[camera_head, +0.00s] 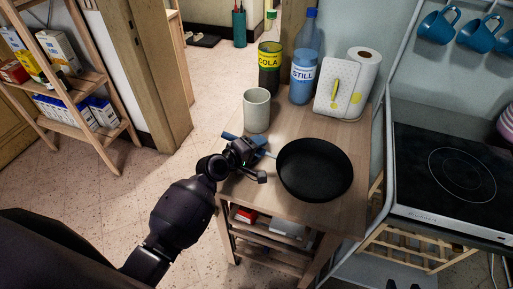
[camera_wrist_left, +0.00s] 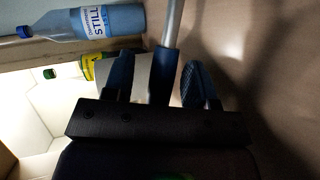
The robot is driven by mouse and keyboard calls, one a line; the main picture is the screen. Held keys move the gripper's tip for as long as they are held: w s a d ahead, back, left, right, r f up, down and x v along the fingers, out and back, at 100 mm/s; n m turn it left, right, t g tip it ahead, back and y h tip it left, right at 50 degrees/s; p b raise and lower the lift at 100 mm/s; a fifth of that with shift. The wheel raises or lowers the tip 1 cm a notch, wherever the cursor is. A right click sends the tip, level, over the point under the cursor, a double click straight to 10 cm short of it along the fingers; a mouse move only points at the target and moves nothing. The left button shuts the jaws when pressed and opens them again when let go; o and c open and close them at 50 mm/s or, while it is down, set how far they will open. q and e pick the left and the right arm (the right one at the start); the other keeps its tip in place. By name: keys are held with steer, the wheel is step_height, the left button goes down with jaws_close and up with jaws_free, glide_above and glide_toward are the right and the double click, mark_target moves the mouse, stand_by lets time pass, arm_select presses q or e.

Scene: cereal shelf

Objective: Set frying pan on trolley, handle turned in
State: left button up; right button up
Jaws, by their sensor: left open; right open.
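The black frying pan (camera_head: 315,170) rests flat on the wooden top of the trolley (camera_head: 237,189), toward its front right. Its handle, grey with a blue grip, points left and slightly back toward the trolley's left edge. My left gripper (camera_head: 260,160) is at the handle, partly covering it. In the left wrist view the blue grip (camera_wrist_left: 164,72) lies between the two open fingers (camera_wrist_left: 157,78), with a gap visible on each side. The grey rod (camera_wrist_left: 173,22) runs on beyond the fingers. My right gripper is not in view.
A grey mug (camera_head: 257,110) stands just behind the handle. A stove (camera_head: 450,165) is to the right.

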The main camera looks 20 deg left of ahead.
arm_select(q)
steer(key=v, duration=1.2)
steer(key=shift+r, duration=0.1)
steer(key=s+a+f+m+g+y, duration=0.1)
steer(key=s+a+m+g+y, duration=0.35)
steer(key=s, duration=0.75)
steer(key=s+a+m+g+y, duration=0.1)
steer(key=s+m+g+y, duration=0.5)
steer(key=s, duration=0.5)
steer(key=w+f+m+t+h, duration=0.1)
steer(key=w+f+t+h, duration=0.2)
steer(key=w+f+t, duration=0.3)
step_height(320, 180, down, 4)
steer(key=t, duration=0.3)
steer(key=shift+w, duration=0.35)
